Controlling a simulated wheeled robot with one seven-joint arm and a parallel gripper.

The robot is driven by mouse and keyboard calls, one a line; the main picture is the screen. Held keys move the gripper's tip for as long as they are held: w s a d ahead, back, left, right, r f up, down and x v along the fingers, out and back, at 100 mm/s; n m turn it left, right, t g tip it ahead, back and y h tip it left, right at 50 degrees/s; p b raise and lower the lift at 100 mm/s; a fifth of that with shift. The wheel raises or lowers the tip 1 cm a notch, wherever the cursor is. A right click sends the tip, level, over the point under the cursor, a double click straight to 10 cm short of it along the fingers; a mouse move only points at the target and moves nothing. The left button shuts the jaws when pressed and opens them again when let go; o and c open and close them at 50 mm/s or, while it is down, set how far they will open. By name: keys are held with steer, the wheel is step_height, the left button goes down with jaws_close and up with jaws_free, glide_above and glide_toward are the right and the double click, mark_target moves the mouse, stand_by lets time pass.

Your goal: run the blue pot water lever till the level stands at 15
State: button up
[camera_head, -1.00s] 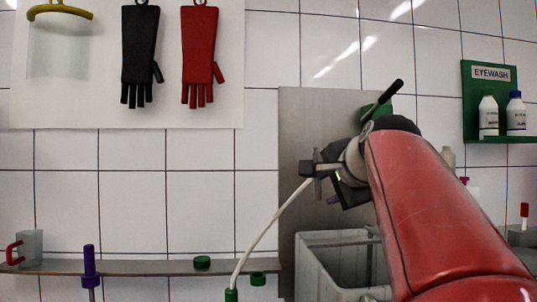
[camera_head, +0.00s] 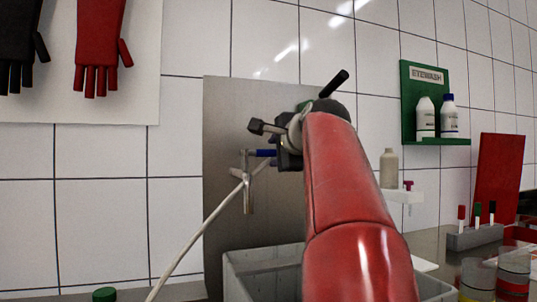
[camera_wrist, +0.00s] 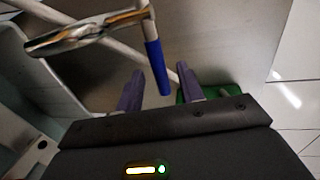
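The blue lever (camera_head: 265,153) sticks out of a metal tap (camera_head: 247,185) in front of a grey steel panel. In the wrist view the blue lever (camera_wrist: 157,68) hangs from the shiny tap (camera_wrist: 90,32) and its end lies between my two purple fingers. My gripper (camera_wrist: 160,72) is open, with gaps showing on both sides of the lever; I cannot tell whether a finger touches it. No level scale is readable.
A grey tub (camera_head: 245,275) stands below the tap. A pale hose (camera_head: 195,235) runs down left from it. The steel panel (camera_head: 225,120) is close behind. To the right are an eyewash shelf (camera_head: 437,141), a pale bottle (camera_head: 389,168) and a pen rack (camera_head: 475,237).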

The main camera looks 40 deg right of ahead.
mark_target(273, 153)
steer(key=shift+p+x, duration=0.3)
steer(key=shift+x, duration=1.95)
steer(key=shift+c, duration=0.5)
jaws_close()
